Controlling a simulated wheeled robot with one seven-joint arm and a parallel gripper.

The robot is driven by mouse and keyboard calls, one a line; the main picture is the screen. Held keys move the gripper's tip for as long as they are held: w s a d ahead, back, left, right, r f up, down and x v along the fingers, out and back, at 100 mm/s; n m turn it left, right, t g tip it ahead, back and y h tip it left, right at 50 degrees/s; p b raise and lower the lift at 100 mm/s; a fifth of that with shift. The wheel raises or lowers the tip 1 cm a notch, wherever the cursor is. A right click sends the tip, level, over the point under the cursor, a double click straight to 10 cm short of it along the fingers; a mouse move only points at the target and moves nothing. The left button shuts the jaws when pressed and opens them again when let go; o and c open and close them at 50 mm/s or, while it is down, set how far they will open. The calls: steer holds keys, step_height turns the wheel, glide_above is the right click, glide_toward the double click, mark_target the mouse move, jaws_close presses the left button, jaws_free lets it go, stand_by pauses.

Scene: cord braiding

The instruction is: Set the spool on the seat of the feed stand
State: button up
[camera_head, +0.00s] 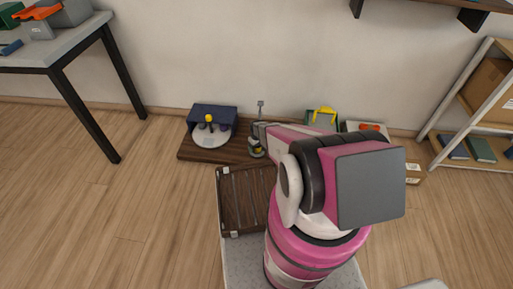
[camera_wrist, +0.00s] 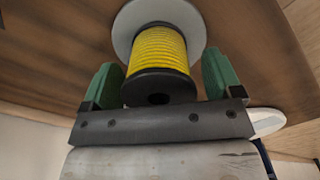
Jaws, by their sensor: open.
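The spool (camera_wrist: 162,50), wound with yellow cord and with a dark flange towards me, is in the middle of the wrist view. It is end-on against a pale grey round disc (camera_wrist: 194,24), which looks like the seat of the feed stand. My gripper (camera_wrist: 160,76) is open, with one green finger on each side of the spool and a visible gap on both sides. In the head view my gripper (camera_head: 258,141) is low over the brown board, mostly hidden by my arm. A thin grey post (camera_head: 261,108) rises behind it; the spool is hard to make out there.
The brown board (camera_head: 193,153) lies by the wall. A slatted dark tray (camera_head: 243,229) is nearer me. A shelf (camera_head: 463,115) stands right; floor on the left is clear.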

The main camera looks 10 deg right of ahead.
step_height(320, 180, up, 12)
steer(key=shift+s+f, duration=0.1)
steer(key=s+r+m, duration=0.1)
steer(key=s+r, duration=0.6)
steer(key=r, duration=0.4)
steer(key=s+r+m, duration=0.2)
steer(key=s+r, duration=0.5)
steer(key=r, duration=0.5)
steer(key=s+r+m, duration=0.2)
steer(key=s+r, duration=0.5)
steer(key=r, duration=0.5)
steer(key=shift+s, duration=0.25)
